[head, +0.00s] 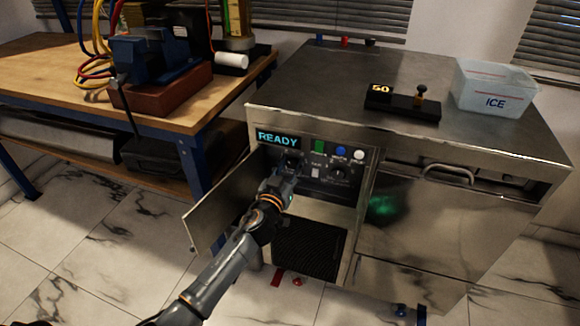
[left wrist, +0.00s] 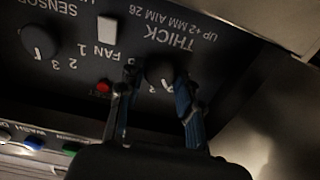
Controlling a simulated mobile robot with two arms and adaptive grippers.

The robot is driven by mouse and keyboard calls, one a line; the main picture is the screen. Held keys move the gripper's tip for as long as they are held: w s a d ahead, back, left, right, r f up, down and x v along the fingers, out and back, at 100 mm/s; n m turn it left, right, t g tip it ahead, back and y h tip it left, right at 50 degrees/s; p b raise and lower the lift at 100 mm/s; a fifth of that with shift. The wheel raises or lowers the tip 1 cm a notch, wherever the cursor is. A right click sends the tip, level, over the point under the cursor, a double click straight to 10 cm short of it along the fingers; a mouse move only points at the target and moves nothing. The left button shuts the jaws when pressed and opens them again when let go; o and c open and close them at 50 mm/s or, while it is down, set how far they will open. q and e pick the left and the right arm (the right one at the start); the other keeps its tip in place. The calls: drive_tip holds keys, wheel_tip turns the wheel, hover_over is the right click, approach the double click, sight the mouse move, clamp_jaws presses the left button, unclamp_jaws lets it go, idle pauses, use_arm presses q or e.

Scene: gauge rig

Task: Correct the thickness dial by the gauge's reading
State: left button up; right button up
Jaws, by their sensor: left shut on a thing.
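The thickness dial (left wrist: 162,73) is a dark round knob under the upside-down words "THICK UP +2 MM AIM 26" in the left wrist view. My left gripper (left wrist: 157,84) has one finger on each side of it and is shut on it. In the head view my left gripper (head: 289,166) reaches the control panel inside the open door and covers that dial. The gauge (head: 402,102) is a black block on the machine top; its lit orange display (head: 380,88) seems to read 50. My right gripper is not in view.
The panel's display (head: 277,138) reads READY. A second knob (left wrist: 39,42), a white switch (left wrist: 107,33) and a red light (left wrist: 103,87) sit near the dial. The open door (head: 221,203) stands left of my arm. An ICE bin (head: 494,90) is on top.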

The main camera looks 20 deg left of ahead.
use_arm(q)
drive_tip(key=shift+m, duration=0.4)
drive_tip(key=m, duration=0.2)
drive_tip(key=shift+d+m, duration=0.1)
drive_tip(key=shift+m, duration=2.3)
drive_tip(key=o, duration=1.1)
drive_tip(key=shift+o, duration=0.2)
